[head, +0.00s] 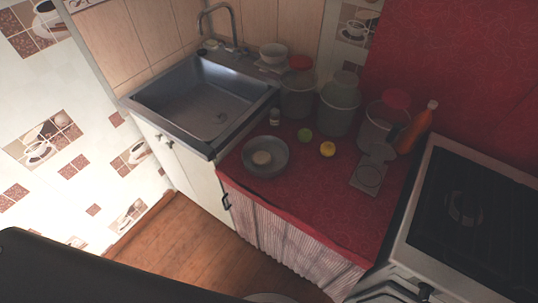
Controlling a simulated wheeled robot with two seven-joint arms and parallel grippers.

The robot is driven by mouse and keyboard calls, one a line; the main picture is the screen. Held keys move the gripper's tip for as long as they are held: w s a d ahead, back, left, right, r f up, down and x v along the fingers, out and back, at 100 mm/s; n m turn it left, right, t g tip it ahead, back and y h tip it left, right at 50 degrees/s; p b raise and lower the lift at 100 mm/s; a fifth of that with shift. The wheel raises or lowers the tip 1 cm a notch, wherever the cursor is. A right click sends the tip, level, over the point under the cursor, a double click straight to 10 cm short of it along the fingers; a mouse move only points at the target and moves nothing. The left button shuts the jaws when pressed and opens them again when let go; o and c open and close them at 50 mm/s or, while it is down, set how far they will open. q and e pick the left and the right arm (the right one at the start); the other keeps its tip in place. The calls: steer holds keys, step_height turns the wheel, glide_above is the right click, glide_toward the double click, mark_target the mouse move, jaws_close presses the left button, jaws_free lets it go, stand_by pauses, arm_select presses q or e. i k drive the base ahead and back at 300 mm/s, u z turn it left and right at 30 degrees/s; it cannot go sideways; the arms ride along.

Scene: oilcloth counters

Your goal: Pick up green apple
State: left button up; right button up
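A small green apple (305,134) lies on the red oilcloth counter (310,195), near its back, in the head view. A yellow round fruit (327,149) lies just right of it and nearer to me, a small gap apart. A metal bowl (265,157) with a pale round thing in it stands to the left of the apple. Neither gripper can be made out in the head view. A large dark shape at the lower left hides part of the floor.
Several large jars (340,106) stand close behind the apple, with a small bottle (275,117) to its left. An orange bottle (416,128) stands by the stove (470,205) at right. A metal sink (205,103) is at left. The counter's front is clear.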

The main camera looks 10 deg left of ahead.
mark_target(304, 136)
steer(key=z, duration=0.5)
steer(key=k, duration=0.6)
steer(key=z, duration=0.65)
steer(key=i, duration=1.05)
steer(key=u, duration=0.7)
